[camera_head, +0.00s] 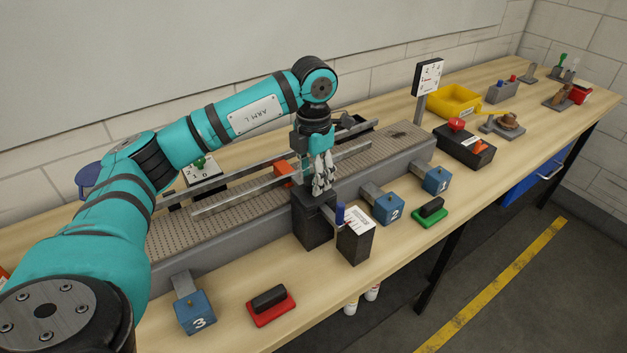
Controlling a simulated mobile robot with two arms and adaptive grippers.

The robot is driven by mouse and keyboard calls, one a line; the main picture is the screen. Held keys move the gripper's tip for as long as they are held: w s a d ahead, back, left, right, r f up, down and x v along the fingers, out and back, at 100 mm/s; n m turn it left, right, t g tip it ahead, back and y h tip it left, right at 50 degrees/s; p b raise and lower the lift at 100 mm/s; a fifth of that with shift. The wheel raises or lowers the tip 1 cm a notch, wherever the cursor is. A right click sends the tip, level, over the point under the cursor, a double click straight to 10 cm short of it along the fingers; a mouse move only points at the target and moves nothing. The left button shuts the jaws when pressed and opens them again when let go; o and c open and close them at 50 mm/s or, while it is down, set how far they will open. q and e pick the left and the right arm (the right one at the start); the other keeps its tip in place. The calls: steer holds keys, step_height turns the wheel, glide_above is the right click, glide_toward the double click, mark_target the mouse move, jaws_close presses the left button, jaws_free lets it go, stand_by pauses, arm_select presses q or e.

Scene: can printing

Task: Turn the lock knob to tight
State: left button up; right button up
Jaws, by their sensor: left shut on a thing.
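My left gripper (322,183) points straight down at the top of a black block (311,226) beside the perforated conveyor. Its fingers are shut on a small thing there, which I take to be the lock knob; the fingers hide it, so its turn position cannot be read. In front of the block stands a black box with a white printed card (357,221) on its sloping top, too small to read. A blue upright peg or lever (340,214) rises between block and box. My right gripper is not in view.
The conveyor (240,216) with metal rails runs behind the block. Blue blocks numbered 1 (437,180), 2 (389,208) and 3 (195,312) stand along its front. A green-based pad (430,213) and a red-based pad (271,306) lie on the bench.

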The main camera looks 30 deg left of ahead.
arm_select(q)
steer(key=m+b, duration=0.1)
steer(key=m, duration=0.3)
steer(key=shift+m+b, duration=0.3)
steer(key=shift+b, duration=0.05)
steer(key=m+b, duration=0.1)
steer(key=m, duration=0.4)
steer(key=m+b, duration=0.1)
steer(key=m, duration=0.4)
steer(key=shift+m+b, duration=0.35)
steer(key=shift+m, duration=0.05)
steer(key=shift+r+m+b, duration=0.1)
steer(key=shift+m+b, duration=0.2)
steer(key=shift+m, duration=2.3)
steer(key=o, duration=1.2)
step_height(320, 180, up, 12)
steer(key=shift+f, duration=0.1)
